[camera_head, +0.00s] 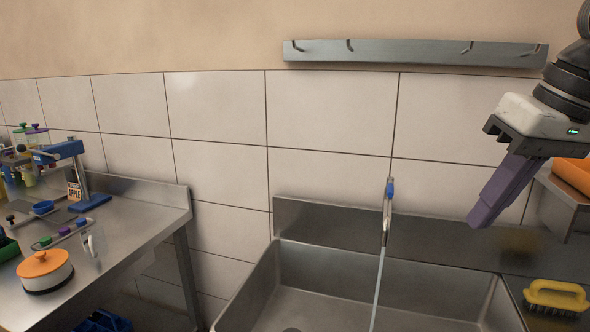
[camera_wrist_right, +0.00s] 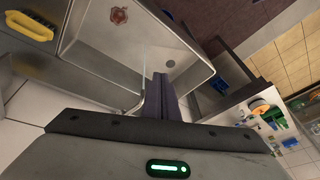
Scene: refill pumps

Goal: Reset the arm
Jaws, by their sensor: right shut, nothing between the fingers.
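My right gripper (camera_head: 480,218) hangs in from the upper right of the head view, above the right part of the sink. Its two purple fingers lie together, shut, with nothing between them. In the right wrist view the shut fingers (camera_wrist_right: 160,82) point out over the sink (camera_wrist_right: 112,50). My left gripper is in neither view.
A steel sink (camera_head: 285,262) fills the lower middle, with a tap (camera_head: 388,212) running water into it. A yellow brush (camera_head: 556,296) lies at right. At left, a steel table (camera_head: 135,232) bears an orange-lidded pot (camera_head: 45,272) and a blue stand (camera_head: 75,170). A hook rail (camera_head: 415,53) is on the wall.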

